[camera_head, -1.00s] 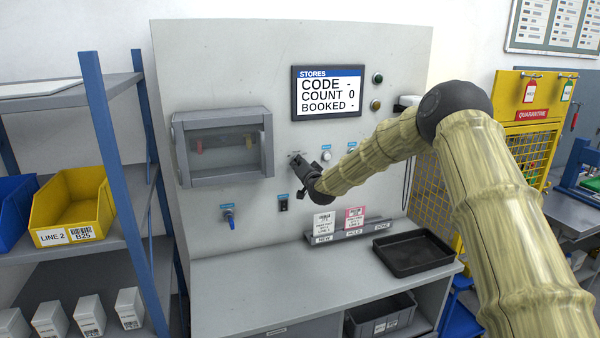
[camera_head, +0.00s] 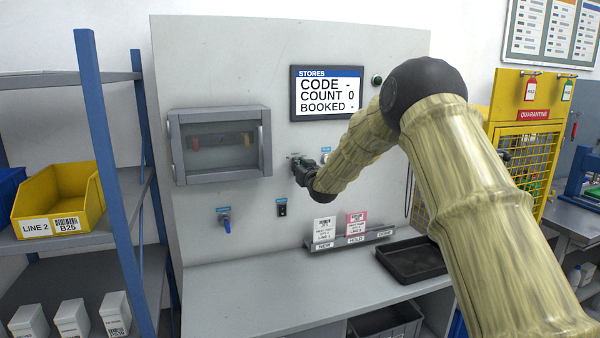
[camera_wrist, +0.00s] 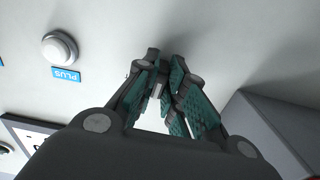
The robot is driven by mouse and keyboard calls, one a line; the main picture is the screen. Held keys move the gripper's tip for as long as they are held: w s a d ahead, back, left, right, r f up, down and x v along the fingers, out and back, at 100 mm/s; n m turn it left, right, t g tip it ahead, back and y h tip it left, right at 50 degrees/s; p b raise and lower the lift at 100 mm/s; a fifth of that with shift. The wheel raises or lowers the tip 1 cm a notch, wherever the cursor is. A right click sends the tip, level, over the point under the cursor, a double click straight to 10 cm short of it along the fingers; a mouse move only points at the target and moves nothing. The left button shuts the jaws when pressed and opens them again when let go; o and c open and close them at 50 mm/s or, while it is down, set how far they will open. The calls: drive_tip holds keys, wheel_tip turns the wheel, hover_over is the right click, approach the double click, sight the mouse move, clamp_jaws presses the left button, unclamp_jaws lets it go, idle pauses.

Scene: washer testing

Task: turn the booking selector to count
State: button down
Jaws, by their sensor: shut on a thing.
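My gripper (camera_head: 299,167) is at the grey panel (camera_head: 230,60), below the stores screen (camera_head: 327,93) and right of the windowed box. In the wrist view its teal-padded fingers (camera_wrist: 165,68) are closed together at the panel face. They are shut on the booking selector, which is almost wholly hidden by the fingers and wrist. I cannot tell which position it points to. The screen reads CODE -, COUNT 0, BOOKED -.
The windowed box (camera_head: 221,143) sticks out close left of my gripper. A white PLUS button (camera_wrist: 60,48) is beside the fingers in the wrist view. Below are a black switch (camera_head: 282,208), a blue-handled valve (camera_head: 225,220), a card rack (camera_head: 350,240) and a black tray (camera_head: 412,259).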

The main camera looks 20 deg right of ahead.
drive_tip(key=shift+n, duration=0.3)
drive_tip(key=c, duration=1.5)
unclamp_jaws()
drive_tip(key=shift+s, duration=0.1)
drive_tip(key=s, duration=1.2)
drive_tip(key=shift+d, duration=0.25)
